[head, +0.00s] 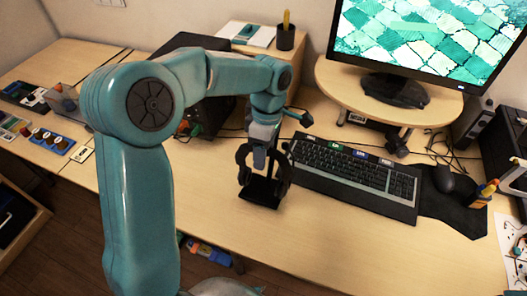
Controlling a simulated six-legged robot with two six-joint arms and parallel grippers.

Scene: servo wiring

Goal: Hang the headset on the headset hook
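My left gripper (260,160) points down over the middle of the desk. The black headset (243,177) is right at it, with a curved side showing on either side of the gripper. The gripper hides the middle of the headset, so I cannot tell whether its fingers are shut on the band. A flat black plate (262,194) lies on the desk just under the headset and looks like the base of the headset hook. My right gripper is not in view.
A black keyboard (355,178) lies close to the right of the headset. A mouse (444,179) and a small bottle (483,194) are farther right. A monitor (430,40) stands on a wooden riser (440,110). The desk (330,235) in front is clear.

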